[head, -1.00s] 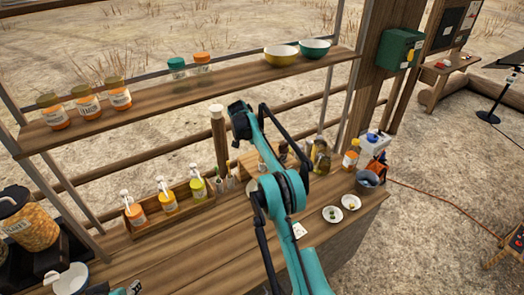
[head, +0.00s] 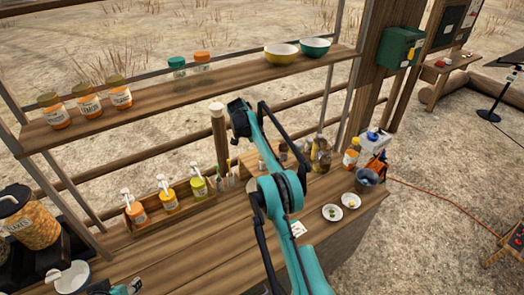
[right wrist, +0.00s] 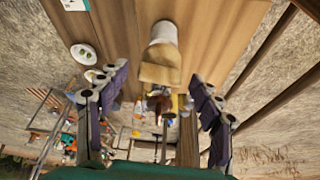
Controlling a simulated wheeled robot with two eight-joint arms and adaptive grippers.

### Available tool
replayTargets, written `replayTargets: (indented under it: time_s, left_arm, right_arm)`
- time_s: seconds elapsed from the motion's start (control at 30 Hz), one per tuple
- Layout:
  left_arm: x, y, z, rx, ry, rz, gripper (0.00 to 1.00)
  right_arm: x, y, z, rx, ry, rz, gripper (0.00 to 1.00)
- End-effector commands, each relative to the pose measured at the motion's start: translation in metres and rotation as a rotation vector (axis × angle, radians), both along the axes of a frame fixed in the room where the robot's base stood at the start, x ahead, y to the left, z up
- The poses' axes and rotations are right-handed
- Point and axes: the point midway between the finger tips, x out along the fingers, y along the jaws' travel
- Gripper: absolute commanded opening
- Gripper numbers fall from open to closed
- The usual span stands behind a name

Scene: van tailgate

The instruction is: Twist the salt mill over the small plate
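Two small white plates stand on the counter at right in the head view, one with green bits (head: 332,212) and one with yellowish bits (head: 351,200). They also show at upper left in the right wrist view, the nearer-to-top one (right wrist: 80,54) and the other (right wrist: 95,75). A pale-and-tan, mill-like object (right wrist: 162,52) stands on the counter ahead of my right gripper (right wrist: 158,88); I cannot tell for certain that it is the salt mill. The right fingers are spread apart, with nothing gripped. A bit of my left gripper (head: 125,288) shows at the bottom edge; its fingers are unclear.
A rack of pump bottles (head: 168,203) stands on the counter (head: 190,250) at left. Oil bottles (head: 320,158) and a grey pot (head: 368,177) stand at right. A shelf (head: 215,82) with jars and bowls runs above. The counter's front middle is mostly clear.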

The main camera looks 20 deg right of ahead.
Motion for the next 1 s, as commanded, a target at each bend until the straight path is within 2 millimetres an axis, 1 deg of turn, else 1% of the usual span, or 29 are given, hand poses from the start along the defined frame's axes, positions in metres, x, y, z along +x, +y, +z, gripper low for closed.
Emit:
replayTargets:
  time_s: [0.17,0.27,0.37,0.5,0.7,0.8,0.9,1.0]
  left_arm:
    - [0.0,0.0,0.0,0.0,0.0,0.0,0.4]
    - [0.0,0.0,0.0,0.0,0.0,0.0,0.4]
    - [0.0,0.0,0.0,0.0,0.0,0.0,0.4]
    - [0.0,0.0,0.0,0.0,0.0,0.0,0.4]
    - [0.0,0.0,0.0,0.0,0.0,0.0,0.4]
    - [0.0,0.0,0.0,0.0,0.0,0.0,0.4]
    - [0.0,0.0,0.0,0.0,0.0,0.0,0.4]
    - [0.0,0.0,0.0,0.0,0.0,0.0,0.4]
  right_arm:
    - [0.0,0.001,0.003,0.0,0.0,0.001,0.66]
    - [0.0,0.005,0.012,0.0,0.001,0.002,0.66]
    - [0.001,0.013,0.03,0.0,0.001,0.002,0.66]
    - [0.002,0.05,0.027,0.0,0.001,0.004,0.66]
    - [0.004,0.096,0.027,0.0,0.001,0.003,0.66]
    - [0.004,0.113,0.028,0.0,0.0,0.003,0.66]
    - [0.005,0.124,0.028,0.0,-0.001,0.001,0.66]
    - [0.005,0.13,0.027,0.0,0.0,0.001,0.66]
